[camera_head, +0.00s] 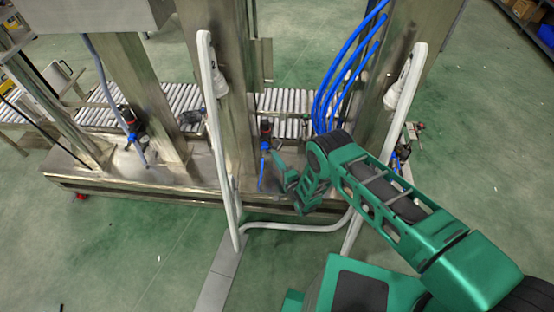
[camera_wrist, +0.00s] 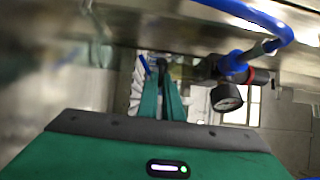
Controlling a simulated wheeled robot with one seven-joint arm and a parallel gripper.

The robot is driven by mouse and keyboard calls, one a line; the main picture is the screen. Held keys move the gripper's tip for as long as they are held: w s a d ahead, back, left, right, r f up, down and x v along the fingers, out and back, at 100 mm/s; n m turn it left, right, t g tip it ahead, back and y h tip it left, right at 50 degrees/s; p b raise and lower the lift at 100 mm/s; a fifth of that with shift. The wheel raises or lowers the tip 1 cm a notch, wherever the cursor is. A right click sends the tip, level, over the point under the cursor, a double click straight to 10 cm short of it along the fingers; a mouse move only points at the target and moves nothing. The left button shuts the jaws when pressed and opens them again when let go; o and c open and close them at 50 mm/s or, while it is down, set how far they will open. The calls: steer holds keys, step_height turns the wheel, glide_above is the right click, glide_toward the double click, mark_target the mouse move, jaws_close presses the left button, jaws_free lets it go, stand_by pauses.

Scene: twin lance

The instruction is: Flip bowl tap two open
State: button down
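My gripper (camera_head: 281,172) reaches toward the metal frame, just right of a small tap fitting with blue parts (camera_head: 265,146). In the wrist view my gripper's two green fingers (camera_wrist: 163,84) point away close together. Their tips overlap dark fittings, so I cannot tell whether they are apart or holding anything. A thin blue piece (camera_wrist: 145,65) shows just left of the fingertips. Another tap fitting with blue parts (camera_head: 128,120) is at the left of the frame. No bowl can be made out, and no label shows which tap is tap two.
A round pressure gauge (camera_wrist: 226,98) and a blue hose (camera_wrist: 250,14) are right of my fingers. White curved rails (camera_head: 217,135) stand in front of the steel frame. Blue hoses (camera_head: 335,75) hang above my arm. A roller conveyor (camera_head: 182,98) runs behind. The front-left green floor is clear.

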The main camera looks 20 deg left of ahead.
steer(key=shift+f+g, duration=0.15)
steer(key=shift+g, duration=0.15)
steer(key=shift+w+d+n+g+y, duration=0.15)
steer(key=shift+w+n+g+y, duration=0.2)
steer(key=shift+n+g+y, duration=0.35)
steer(key=shift+w+d+n+g+y, duration=0.15)
steer(key=shift+w+n+g+y, duration=0.2)
steer(key=shift+n+g+y, duration=0.35)
steer(key=c, duration=2.2)
jaws_free()
steer(key=v, duration=1)
steer(key=shift+s+d, duration=0.15)
steer(key=shift+d, duration=0.15)
